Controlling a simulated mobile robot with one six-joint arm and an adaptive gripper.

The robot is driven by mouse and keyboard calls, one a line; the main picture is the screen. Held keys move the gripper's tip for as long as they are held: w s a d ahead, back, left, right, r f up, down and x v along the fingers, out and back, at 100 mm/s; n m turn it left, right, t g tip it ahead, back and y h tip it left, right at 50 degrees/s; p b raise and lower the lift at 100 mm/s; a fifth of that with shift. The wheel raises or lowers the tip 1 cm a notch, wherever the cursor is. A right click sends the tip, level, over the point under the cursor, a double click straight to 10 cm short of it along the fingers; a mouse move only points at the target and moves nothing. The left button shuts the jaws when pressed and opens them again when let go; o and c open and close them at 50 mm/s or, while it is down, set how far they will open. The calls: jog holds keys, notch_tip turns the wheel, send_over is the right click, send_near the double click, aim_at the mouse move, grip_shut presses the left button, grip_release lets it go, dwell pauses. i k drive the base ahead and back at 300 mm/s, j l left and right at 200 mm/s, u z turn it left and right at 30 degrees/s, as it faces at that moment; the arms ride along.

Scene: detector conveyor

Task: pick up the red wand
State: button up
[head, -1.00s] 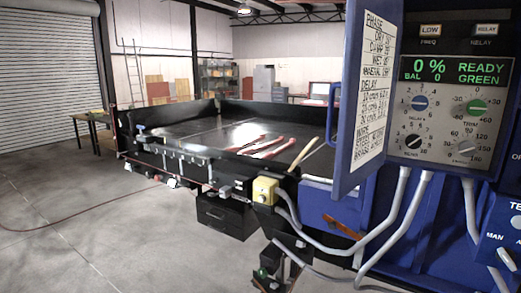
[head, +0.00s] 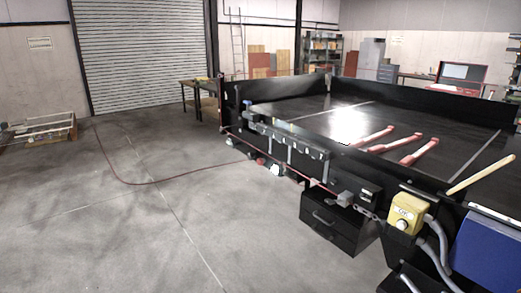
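Slim red wands with paler parts lie flat on the black conveyor belt (head: 320,125) in the head view. I make out three, side by side and slanting: a left one (head: 374,136), a middle one (head: 397,143) and a right one (head: 419,151). I cannot tell which one the task means. Nothing touches them from above. My gripper is not in view.
Black side walls frame the belt. A tan stick (head: 482,175) leans at the near right, by a yellow box (head: 406,213) with grey conduits and a blue housing (head: 488,256). A black drawer unit (head: 336,226) stands below. The concrete floor at left is mostly clear, with a red hose (head: 150,184).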

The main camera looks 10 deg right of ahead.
aim_at(378, 149)
jog(key=i+j+z, duration=0.15)
jog(key=i, duration=0.3)
jog(key=i+j+z, duration=0.1)
jog(key=i, duration=0.35)
jog(key=i+j+z, duration=0.15)
jog(key=i, duration=0.3)
jog(key=i+j+z, duration=0.1)
jog(key=i+j, duration=0.15)
jog(key=i, duration=0.2)
